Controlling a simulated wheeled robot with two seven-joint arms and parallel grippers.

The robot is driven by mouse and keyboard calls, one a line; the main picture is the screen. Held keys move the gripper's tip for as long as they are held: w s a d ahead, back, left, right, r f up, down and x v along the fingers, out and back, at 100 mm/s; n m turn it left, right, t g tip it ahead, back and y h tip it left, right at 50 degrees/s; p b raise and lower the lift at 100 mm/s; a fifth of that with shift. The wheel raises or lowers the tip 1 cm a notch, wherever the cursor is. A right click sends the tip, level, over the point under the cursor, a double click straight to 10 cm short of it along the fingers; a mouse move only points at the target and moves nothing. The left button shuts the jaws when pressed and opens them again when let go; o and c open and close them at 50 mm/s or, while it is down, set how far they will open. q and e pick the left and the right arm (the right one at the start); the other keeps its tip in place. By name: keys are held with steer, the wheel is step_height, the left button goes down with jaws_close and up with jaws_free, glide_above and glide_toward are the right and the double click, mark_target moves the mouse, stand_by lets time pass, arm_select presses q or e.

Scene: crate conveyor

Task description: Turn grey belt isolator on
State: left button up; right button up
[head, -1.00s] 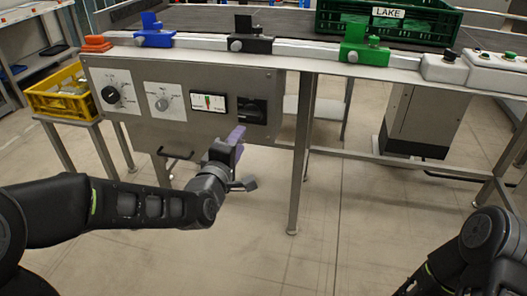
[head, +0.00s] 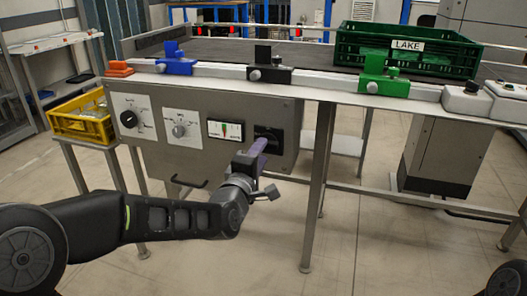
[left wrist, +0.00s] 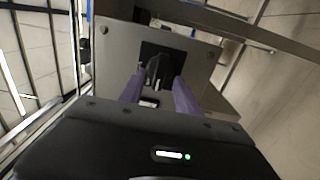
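The belt isolator (head: 268,137) is a dark rotary handle on a black square plate at the right end of the grey control panel (head: 225,164). In the left wrist view the handle (left wrist: 158,70) shows ahead, between my two purple fingers. My left gripper (head: 259,146) is open, with its fingers pointing at the isolator from below and in front. The fingertips look close to the handle; I cannot tell whether they touch it. In the head view the fingers partly hide the plate's lower part. My right gripper is out of view.
Left of the isolator are a gauge (head: 225,131), a grey knob (head: 179,130) and a black knob (head: 129,118). Above run a blue (head: 176,65), a black (head: 270,74) and a green clamp (head: 386,84). A green LAKE crate (head: 408,66) sits on the conveyor. A yellow bin (head: 80,126) stands left.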

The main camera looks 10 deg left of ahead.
arm_select(q)
steer(key=w, duration=0.2)
steer(key=shift+w, duration=0.4)
steer(key=shift+c, duration=0.6)
jaws_close()
